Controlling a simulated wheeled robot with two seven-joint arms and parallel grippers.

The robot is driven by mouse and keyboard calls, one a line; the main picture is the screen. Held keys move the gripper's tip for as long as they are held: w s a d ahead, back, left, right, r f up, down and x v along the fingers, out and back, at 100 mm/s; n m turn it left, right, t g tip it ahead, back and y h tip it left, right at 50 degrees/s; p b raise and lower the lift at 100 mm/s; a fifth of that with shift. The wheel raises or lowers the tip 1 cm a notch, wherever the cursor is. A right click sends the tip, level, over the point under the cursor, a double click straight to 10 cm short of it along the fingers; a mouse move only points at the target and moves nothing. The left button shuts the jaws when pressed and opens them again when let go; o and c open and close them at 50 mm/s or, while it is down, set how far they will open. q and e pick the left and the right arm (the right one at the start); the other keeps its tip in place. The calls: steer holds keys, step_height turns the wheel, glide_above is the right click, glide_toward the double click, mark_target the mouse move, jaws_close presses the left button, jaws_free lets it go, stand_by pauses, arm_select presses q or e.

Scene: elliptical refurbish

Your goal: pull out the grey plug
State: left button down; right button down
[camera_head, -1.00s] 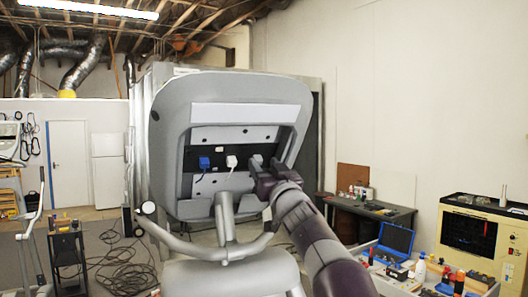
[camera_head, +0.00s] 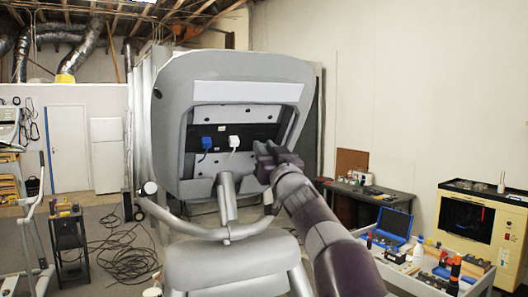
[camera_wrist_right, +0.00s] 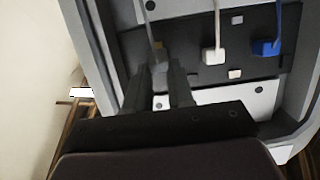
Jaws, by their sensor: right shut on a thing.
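The grey plug (camera_wrist_right: 158,52) is between the fingers of my right gripper (camera_wrist_right: 160,72) in the wrist view, in front of the black strip of the console's open back. A grey cable (camera_wrist_right: 148,20) runs up from it. I cannot tell whether the plug still sits in its socket. In the head view my right gripper (camera_head: 268,152) is at the right part of the console opening and hides the plug. A white plug (camera_head: 234,141) and a blue plug (camera_head: 206,143) sit to its left on the strip. My left gripper is not in view.
The grey machine console (camera_head: 240,66) frames the opening, with its rim close to my gripper. A workbench (camera_head: 375,188) and a tool cart (camera_head: 425,278) stand to the right. Black cables (camera_head: 125,258) lie on the floor at left.

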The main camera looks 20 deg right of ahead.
steer(key=c, duration=1)
jaws_free()
steer(key=shift+f, duration=0.15)
steer(key=shift+o, duration=0.2)
steer(key=b+v, duration=0.7)
steer(key=v, duration=0.5)
steer(key=shift+s+b, duration=0.25)
steer(key=shift+b, duration=0.1)
steer(key=shift+f, duration=0.1)
